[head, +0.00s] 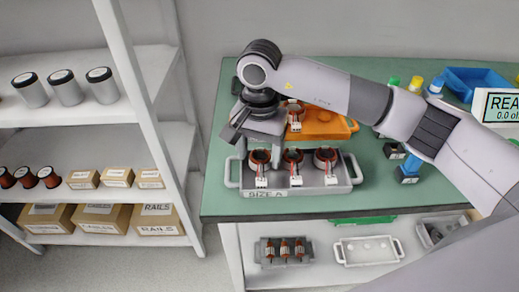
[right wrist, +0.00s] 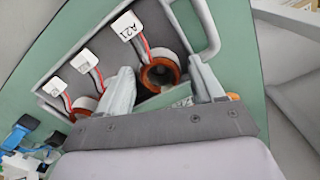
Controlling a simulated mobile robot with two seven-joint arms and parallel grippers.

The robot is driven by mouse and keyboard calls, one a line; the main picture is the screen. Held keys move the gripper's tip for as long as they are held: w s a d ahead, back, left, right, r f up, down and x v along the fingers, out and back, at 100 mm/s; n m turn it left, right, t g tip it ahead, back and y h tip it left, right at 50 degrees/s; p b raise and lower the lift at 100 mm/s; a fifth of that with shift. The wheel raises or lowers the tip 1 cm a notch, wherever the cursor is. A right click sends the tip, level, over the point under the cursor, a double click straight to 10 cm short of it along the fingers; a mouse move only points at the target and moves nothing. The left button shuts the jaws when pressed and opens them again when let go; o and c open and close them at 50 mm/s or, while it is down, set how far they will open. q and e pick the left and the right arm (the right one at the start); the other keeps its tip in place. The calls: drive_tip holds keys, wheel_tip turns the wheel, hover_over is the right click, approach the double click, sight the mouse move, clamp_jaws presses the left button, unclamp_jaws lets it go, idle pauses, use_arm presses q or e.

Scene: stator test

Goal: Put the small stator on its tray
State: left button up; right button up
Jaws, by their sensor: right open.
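A grey tray (head: 330,188) marked SIZE A lies on the green bench and holds three copper-wound stators with white tags, the left one (head: 260,160) closest to my gripper. An orange tray (head: 325,124) behind it carries another tagged stator (head: 292,109). My right gripper (head: 246,132) is open above the left end of the grey tray. In the right wrist view, the stator tagged A21 (right wrist: 160,75) shows between and beyond the open fingertips (right wrist: 160,84); I see no grip on it. Which stator is the small one is unclear. My left gripper is out of view.
A blue bin (head: 478,82), coloured bottles and a display (head: 498,106) stand at the bench's right. Below are a tray with dark stators (head: 264,253) and a pale tray (head: 370,251). A white shelf unit (head: 150,110) with cans and boxes stands left.

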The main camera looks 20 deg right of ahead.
drive_tip(key=shift+r, duration=0.15)
drive_tip(key=shift+r+p, duration=1.3)
drive_tip(key=shift+r, duration=1.1)
drive_tip(key=o, duration=0.6)
drive_tip(key=shift+c, duration=0.2)
